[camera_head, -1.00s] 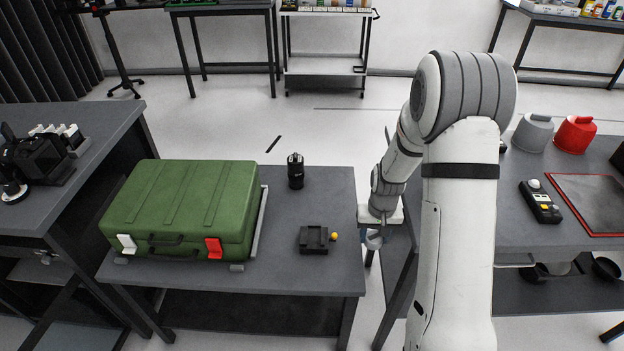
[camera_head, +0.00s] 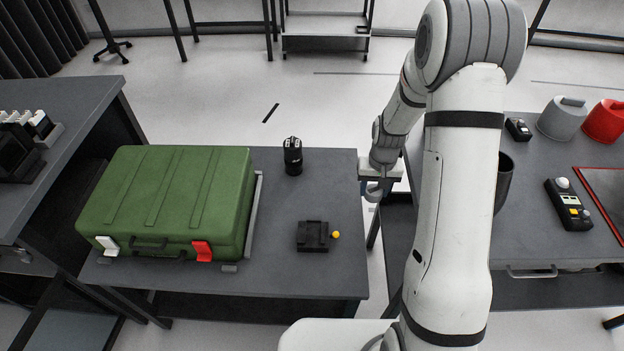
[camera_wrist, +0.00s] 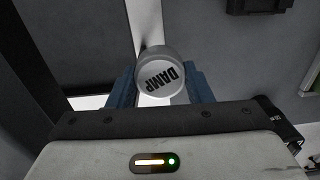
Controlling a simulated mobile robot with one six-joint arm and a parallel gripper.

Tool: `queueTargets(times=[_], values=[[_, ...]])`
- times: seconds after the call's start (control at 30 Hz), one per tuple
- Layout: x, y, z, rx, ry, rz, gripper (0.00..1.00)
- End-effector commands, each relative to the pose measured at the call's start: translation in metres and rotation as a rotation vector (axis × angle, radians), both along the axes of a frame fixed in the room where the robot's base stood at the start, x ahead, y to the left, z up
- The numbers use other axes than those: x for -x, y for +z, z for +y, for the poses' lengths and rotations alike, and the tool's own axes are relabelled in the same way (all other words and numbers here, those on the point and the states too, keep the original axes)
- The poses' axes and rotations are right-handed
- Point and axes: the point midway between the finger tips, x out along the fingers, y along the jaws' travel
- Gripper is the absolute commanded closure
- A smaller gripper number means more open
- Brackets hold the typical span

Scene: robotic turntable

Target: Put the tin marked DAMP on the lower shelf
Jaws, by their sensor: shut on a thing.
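In the wrist view my gripper (camera_wrist: 160,80) is shut on a round grey-white tin (camera_wrist: 160,73). The tin's lid faces the camera and bears the word DAMP in black. A blue finger presses on each side of it. In the head view my gripper (camera_head: 376,188) hangs over the gap between the middle and right tables, with the tin mostly hidden there. A dark lower shelf (camera_head: 540,292) shows under the right table, and another lower shelf (camera_head: 230,308) under the middle table. I cannot tell which one the task means.
The middle table (camera_head: 330,190) holds a green case (camera_head: 170,200), a black cylinder (camera_head: 292,157) and a black block (camera_head: 312,236) beside a yellow ball. The right table holds a grey tub (camera_head: 562,120), a red tub (camera_head: 606,122) and a keypad device (camera_head: 568,205). My arm hides part of it.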

Motion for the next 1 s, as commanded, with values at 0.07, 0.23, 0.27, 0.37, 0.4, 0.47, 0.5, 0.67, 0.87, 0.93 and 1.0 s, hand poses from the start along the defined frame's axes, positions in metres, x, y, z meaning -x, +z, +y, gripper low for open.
queueTargets(times=[0.07,0.23,0.27,0.37,0.4,0.47,0.5,0.67,0.87,0.93,1.0], values=[[-0.017,-0.011,0.009,0.0,-0.025,-0.004,0.77],[-0.074,-0.029,0.046,-0.001,-0.151,-0.006,0.77],[-0.085,-0.03,0.055,-0.001,-0.179,-0.007,0.77],[-0.115,-0.032,0.082,0.0,-0.268,-0.004,0.77],[-0.124,-0.031,0.093,0.001,-0.3,-0.004,0.77],[-0.136,-0.029,0.107,0.002,-0.344,-0.003,0.77],[-0.142,-0.028,0.115,0.003,-0.369,-0.002,0.77],[-0.156,-0.023,0.136,0.005,-0.437,-0.001,0.77],[-0.157,-0.051,0.14,0.008,-0.454,0.004,0.77],[-0.157,-0.064,0.14,0.008,-0.453,0.004,0.77],[-0.157,-0.073,0.14,0.007,-0.453,0.002,0.77]])
